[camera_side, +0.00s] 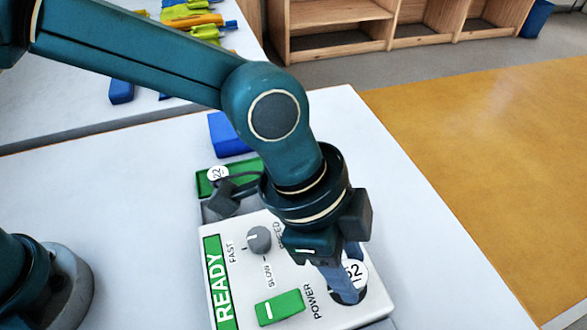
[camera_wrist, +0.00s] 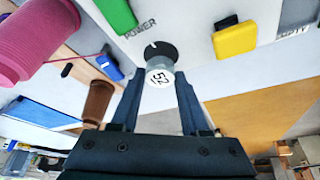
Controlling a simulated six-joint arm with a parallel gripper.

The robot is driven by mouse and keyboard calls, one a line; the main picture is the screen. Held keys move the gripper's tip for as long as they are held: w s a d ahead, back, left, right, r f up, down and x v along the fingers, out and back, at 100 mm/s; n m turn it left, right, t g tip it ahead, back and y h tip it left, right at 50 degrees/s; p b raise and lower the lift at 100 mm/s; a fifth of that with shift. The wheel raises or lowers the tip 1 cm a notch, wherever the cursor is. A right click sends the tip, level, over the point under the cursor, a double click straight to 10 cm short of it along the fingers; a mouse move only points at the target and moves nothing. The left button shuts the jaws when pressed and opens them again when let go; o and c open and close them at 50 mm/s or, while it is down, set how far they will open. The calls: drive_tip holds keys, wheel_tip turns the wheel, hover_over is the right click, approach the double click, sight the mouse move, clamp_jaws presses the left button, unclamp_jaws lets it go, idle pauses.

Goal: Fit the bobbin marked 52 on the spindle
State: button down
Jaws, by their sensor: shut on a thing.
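The bobbin marked 52 (camera_wrist: 160,66) is between the two fingers of my gripper (camera_wrist: 158,92) in the wrist view, which are shut on it. Its white 52 label (camera_side: 355,272) shows in the side view, beside the fingers of my gripper (camera_side: 342,283). A dark round disc (camera_wrist: 155,50) with a white mark lies just beyond the bobbin in the wrist view, on the white machine (camera_side: 345,318). The bobbin is over the machine's right part. No bare spindle shows, and I cannot tell whether the bobbin is around one.
The machine has a green READY panel (camera_side: 219,285), a speed knob (camera_side: 258,239) and a green power switch (camera_side: 280,308). The wrist view shows a yellow block (camera_wrist: 235,39), a pink spool (camera_wrist: 38,38) and a brown spool (camera_wrist: 98,101). A blue block (camera_side: 228,134) stands behind.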

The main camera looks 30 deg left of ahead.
drive_tip(key=shift+f, duration=0.95)
idle(1.0)
unclamp_jaws()
idle(0.3)
drive_tip(key=shift+r, duration=3.95)
